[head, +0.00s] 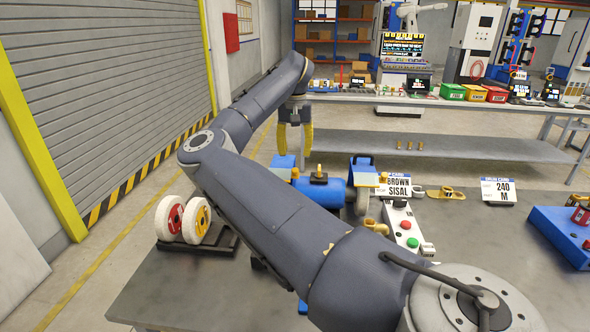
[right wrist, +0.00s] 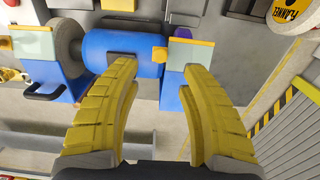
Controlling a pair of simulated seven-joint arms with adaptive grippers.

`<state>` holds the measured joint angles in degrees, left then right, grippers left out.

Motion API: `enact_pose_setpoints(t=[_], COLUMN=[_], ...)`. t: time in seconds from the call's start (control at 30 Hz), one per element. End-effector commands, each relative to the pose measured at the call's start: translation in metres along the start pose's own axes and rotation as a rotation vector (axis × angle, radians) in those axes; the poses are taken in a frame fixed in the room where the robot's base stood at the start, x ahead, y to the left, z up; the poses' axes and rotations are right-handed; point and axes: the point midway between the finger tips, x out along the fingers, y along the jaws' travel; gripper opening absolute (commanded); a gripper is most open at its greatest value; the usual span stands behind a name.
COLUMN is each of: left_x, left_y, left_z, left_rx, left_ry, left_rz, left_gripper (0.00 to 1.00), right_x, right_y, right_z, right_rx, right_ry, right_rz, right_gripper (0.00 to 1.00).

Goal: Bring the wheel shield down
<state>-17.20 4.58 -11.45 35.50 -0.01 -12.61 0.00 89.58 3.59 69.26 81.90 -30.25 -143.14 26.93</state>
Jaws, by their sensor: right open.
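The blue bench grinder (head: 320,190) stands on the grey table, partly behind my right arm. One wheel shield (head: 362,178), a pale plate on a blue mount, shows at its right end. In the right wrist view this shield (right wrist: 35,46) is at the left, beside a grey wheel. My right gripper (head: 295,147) is open above the grinder's far left side. Its yellow fingers (right wrist: 163,68) hold nothing. My left gripper is not in view.
Two white wheels (head: 184,220) stand on a dark rack at the left. A white switch box (head: 402,226) with red and green buttons is right of the grinder. Signs (head: 497,191) and a blue tray (head: 562,234) are farther right. Floor lies beyond the table's far edge.

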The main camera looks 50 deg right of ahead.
Motion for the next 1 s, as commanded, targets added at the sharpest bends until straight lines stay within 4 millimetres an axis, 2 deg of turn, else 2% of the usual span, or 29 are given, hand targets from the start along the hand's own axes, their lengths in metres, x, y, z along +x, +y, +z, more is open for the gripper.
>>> enact_pose_setpoints(t=[0.03, 0.2, 0.4, 0.6, 0.93, 0.97, 1.0], left_x=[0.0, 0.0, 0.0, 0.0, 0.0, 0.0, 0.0], left_y=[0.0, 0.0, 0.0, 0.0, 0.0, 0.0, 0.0], left_z=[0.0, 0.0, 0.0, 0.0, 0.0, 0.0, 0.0], left_rx=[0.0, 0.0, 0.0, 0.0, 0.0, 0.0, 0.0], left_ry=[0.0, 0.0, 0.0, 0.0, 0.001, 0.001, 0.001], left_rz=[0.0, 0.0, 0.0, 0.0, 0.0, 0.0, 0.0], left_gripper=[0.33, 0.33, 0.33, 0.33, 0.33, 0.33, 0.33], right_x=[0.01, 0.036, 0.056, 0.065, 0.067, 0.067, 0.067], right_y=[0.001, 0.0, 0.0, 0.0, 0.0, 0.0, 0.0], right_z=[0.0, 0.0, 0.0, 0.0, 0.0, 0.0, 0.0], right_rx=[0.001, 0.0, 0.0, 0.0, -0.001, -0.001, -0.001], right_ry=[-0.001, -0.001, 0.0, 0.001, 0.001, 0.001, 0.001], right_rz=[0.002, 0.003, 0.001, 0.0, -0.001, -0.001, -0.001], right_gripper=[0.43, 0.43, 0.43, 0.43, 0.43, 0.46, 0.41])
